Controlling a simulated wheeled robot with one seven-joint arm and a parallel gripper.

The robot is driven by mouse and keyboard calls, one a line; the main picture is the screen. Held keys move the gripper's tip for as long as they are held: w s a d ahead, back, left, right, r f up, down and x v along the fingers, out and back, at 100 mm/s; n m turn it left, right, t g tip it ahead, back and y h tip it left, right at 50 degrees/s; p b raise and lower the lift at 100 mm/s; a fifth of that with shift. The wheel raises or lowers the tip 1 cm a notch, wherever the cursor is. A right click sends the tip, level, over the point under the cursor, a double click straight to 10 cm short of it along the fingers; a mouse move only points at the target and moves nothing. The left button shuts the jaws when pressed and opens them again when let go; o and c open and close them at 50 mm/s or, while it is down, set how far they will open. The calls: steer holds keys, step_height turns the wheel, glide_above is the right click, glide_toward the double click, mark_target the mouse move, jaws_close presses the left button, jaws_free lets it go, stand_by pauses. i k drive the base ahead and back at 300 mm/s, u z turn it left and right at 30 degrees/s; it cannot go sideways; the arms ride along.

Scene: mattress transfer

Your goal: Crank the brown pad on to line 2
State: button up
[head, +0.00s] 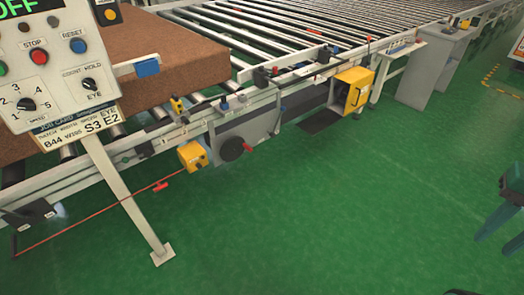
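The brown pad (180,68) is a thick block lying on the rollers at the upper left, partly hidden by the control panel. A black round crank wheel (231,149) with a small red part sits on a grey housing (262,127) at the conveyor's near side. The white control panel (48,68) has a green display reading OFF, a red STOP button, a blue RESET button and a numbered dial. What looks like my gripper (490,240) shows at the right edge, its two teal fingers apart and empty, far from the wheel. Which line is line 2 cannot be told.
The roller conveyor (290,35) runs toward the upper right. Yellow boxes (354,90) (193,155) stick out along its side. A red cord with a T-handle (161,185) runs low, near the panel's leg (128,205). The green floor (330,215) is clear.

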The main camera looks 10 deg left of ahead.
mark_target(231, 149)
steer(key=z, duration=0.1)
steer(key=i, duration=1)
